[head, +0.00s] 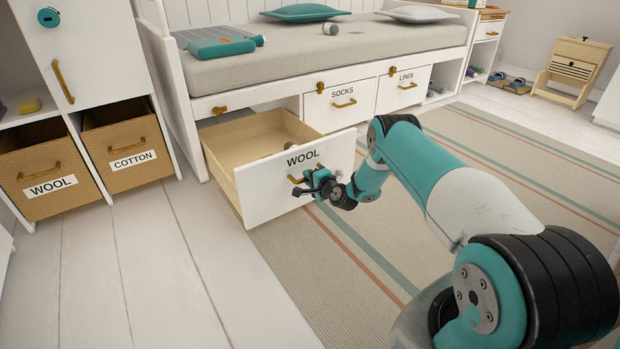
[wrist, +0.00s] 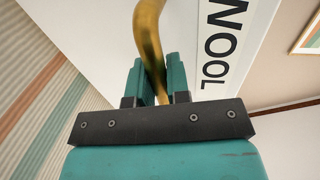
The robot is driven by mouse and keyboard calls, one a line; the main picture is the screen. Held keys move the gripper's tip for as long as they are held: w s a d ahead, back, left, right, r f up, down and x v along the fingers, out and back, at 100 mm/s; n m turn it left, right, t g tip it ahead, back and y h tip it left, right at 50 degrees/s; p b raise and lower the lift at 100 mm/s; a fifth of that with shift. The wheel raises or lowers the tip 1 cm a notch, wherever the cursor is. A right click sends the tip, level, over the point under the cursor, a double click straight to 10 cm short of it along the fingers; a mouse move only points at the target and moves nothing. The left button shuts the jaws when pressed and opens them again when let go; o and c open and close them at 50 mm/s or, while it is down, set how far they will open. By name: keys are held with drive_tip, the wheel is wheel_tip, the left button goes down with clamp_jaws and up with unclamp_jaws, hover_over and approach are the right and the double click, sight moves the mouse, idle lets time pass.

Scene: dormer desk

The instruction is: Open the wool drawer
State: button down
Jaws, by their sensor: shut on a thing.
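The wool drawer (head: 262,201) is a white-fronted wooden drawer under the day bed, labelled WOOL. It stands pulled well out over the floor, and its pale wood inside shows, with a small brownish thing (head: 270,153) in it. My gripper (head: 306,187) is at the drawer front. In the wrist view my gripper (wrist: 160,85) has its teal fingers on either side of the brass handle (wrist: 149,40), shut on it. The WOOL label (wrist: 219,45) lies just right of the fingers. The handle is partly hidden by my gripper in the head view.
The socks drawer (head: 341,102) and linen drawer (head: 404,89) are shut to the right. A wool basket (head: 38,170) and a cotton basket (head: 127,140) stand in the shelf at left. A striped rug (head: 300,270) covers the floor in front. The plank floor at left is clear.

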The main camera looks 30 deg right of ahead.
drive_tip(key=c, duration=1.1)
unclamp_jaws()
drive_tip(key=p+v, duration=1)
drive_tip(key=v, duration=0.7)
drive_tip(key=shift+s+p, duration=0.25)
drive_tip(key=shift+p, duration=0.15)
drive_tip(key=shift+w+r, duration=0.1)
